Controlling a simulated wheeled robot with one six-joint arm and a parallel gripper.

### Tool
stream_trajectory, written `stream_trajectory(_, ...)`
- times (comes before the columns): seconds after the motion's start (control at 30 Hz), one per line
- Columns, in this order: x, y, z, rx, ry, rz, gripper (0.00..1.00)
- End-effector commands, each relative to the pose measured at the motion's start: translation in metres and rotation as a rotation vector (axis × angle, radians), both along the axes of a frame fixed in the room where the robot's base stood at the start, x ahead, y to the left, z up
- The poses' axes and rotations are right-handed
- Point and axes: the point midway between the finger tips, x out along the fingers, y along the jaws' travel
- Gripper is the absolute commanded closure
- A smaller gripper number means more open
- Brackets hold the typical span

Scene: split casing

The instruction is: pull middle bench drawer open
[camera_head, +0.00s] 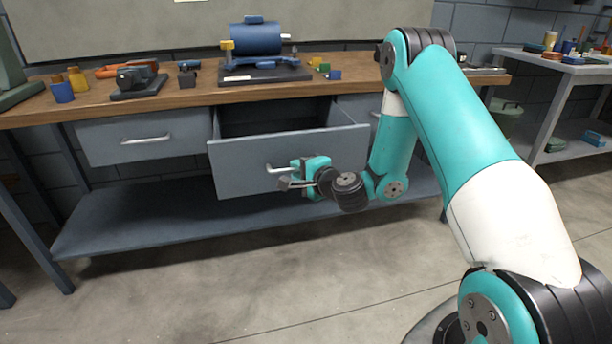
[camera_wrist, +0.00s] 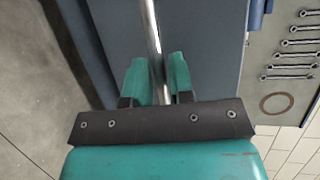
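The middle bench drawer (camera_head: 240,167) is grey and stands well out from the bench, with its dark, empty-looking inside showing behind the front. Its metal bar handle (camera_head: 277,168) is on the front face and is partly hidden by my gripper (camera_head: 293,178). In the wrist view the handle (camera_wrist: 151,30) runs as a shiny bar down between the two teal fingers of my gripper (camera_wrist: 157,82). The fingers sit close on both sides of the bar and look shut on it.
A closed drawer (camera_head: 145,138) is left of the open one; another is partly behind my arm. The wooden bench top (camera_head: 190,97) carries a blue motor (camera_head: 256,40), a vise and small parts. A lower shelf (camera_head: 140,220) runs beneath. The floor in front is clear.

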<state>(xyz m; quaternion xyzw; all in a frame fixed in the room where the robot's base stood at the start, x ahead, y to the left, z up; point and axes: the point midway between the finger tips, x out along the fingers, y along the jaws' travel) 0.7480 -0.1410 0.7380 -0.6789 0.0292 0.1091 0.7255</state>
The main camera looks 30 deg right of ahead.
Motion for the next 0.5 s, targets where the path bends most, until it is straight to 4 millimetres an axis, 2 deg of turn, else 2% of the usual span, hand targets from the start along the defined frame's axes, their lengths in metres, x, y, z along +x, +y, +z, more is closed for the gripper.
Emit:
stream_trajectory(0.03,-0.008,-0.002,-0.005,0.003,0.003,-0.005,0.78)
stream_trajectory(0.2,-0.037,-0.005,0.001,0.003,0.001,-0.004,0.78)
stream_trajectory(0.5,-0.059,-0.006,0.01,0.001,-0.001,0.002,0.78)
